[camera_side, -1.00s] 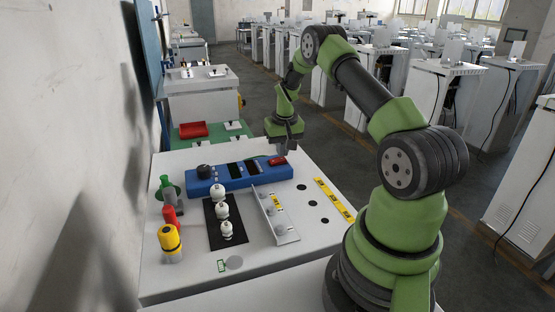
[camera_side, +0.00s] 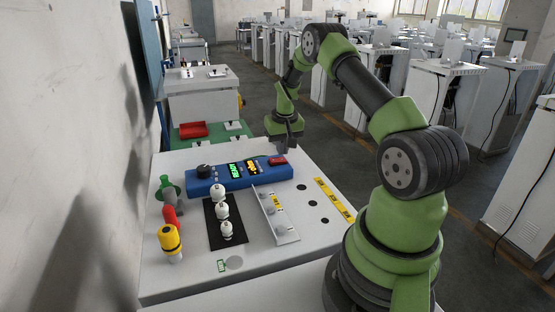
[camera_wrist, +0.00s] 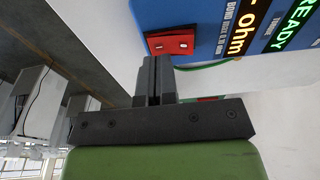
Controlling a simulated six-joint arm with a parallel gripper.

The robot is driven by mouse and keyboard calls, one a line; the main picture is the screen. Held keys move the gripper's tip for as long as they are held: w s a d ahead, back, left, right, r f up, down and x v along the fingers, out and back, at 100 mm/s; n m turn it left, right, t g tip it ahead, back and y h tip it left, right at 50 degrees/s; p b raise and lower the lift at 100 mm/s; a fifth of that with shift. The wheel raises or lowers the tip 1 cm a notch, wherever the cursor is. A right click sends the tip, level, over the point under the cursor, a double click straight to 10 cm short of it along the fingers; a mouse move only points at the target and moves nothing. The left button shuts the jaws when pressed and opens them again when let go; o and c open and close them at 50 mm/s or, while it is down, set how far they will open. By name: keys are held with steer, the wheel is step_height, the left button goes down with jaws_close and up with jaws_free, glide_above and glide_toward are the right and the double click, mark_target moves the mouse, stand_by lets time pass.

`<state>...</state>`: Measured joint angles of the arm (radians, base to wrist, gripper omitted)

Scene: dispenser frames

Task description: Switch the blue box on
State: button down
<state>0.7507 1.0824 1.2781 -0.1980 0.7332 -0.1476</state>
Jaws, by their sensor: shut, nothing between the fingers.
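The blue box (camera_side: 238,176) lies on the white table, with a black knob at its left end and a red rocker switch (camera_side: 277,161) at its right end. Its two displays are lit, one green and one orange. In the wrist view the blue box (camera_wrist: 215,25) reads "READY" in green and "Ohm" in orange, and the red switch (camera_wrist: 171,41) is just beyond my fingertips. My gripper (camera_side: 284,147) is above and behind the switch end. In the wrist view my gripper (camera_wrist: 153,62) is shut and empty, its tips close to the switch; I cannot tell whether they touch.
White knobs (camera_side: 222,210) stand on a black plate in front of the box, beside a metal bracket (camera_side: 275,215). Green, red and yellow cylinders (camera_side: 170,238) stand at the left near the wall. The table's right side is mostly clear, with a yellow strip (camera_side: 334,200).

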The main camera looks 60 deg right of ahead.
mark_target(282, 159)
steer(key=shift+r, duration=2.7)
steer(key=s+a+r+n+t, duration=0.1)
steer(key=a+r+n+t, duration=0.15)
steer(key=a+r, duration=1.55)
steer(key=s+a+r+n+t+y, duration=0.1)
steer(key=s+a+n+t+y, duration=0.1)
steer(key=s+a, duration=1.1)
steer(key=s+t+y, duration=0.1)
steer(key=s, duration=0.1)
steer(key=shift+s+a+r, duration=0.3)
steer(key=shift+a+r, duration=0.1)
